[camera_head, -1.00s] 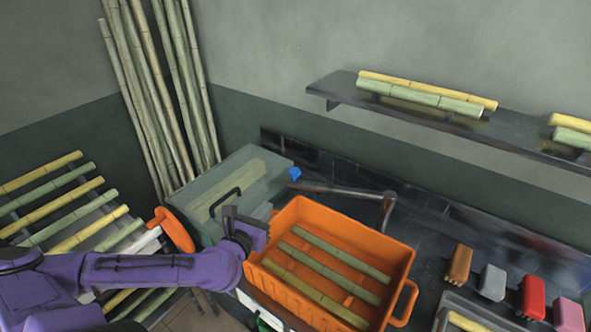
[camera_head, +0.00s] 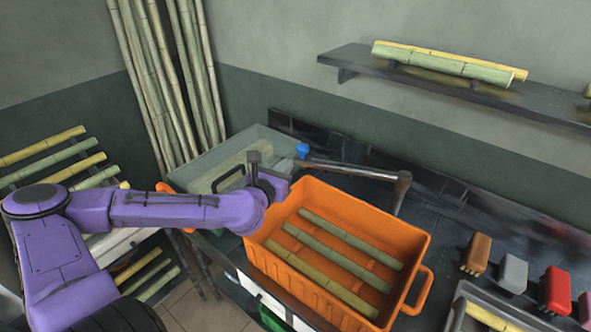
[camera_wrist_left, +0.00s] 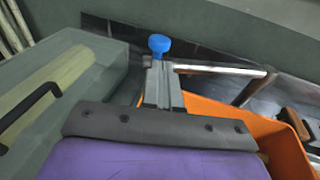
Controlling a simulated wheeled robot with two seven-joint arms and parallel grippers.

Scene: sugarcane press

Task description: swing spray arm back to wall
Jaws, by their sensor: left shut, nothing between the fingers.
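The spray arm (camera_head: 352,170) is a metal pipe with a blue nozzle (camera_head: 302,150) at its left end and an upright post (camera_head: 401,192) at its right end. It stands behind the orange crate, along the dark tiled wall strip. My left gripper (camera_head: 268,168) is just left of the nozzle, above the grey-green bin's right end. In the left wrist view the gripper's fingers (camera_wrist_left: 161,88) are shut and empty, with the blue nozzle (camera_wrist_left: 159,44) just beyond their tips. Whether they touch it I cannot tell. My right gripper is not in view.
An orange crate (camera_head: 262,262) with several cane pieces stands in front of the spray arm. A grey-green lidded bin (camera_head: 205,165) with a black handle is at left. A wall shelf (camera_head: 440,86) holds canes. Several coloured brushes (camera_head: 513,272) stand at right.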

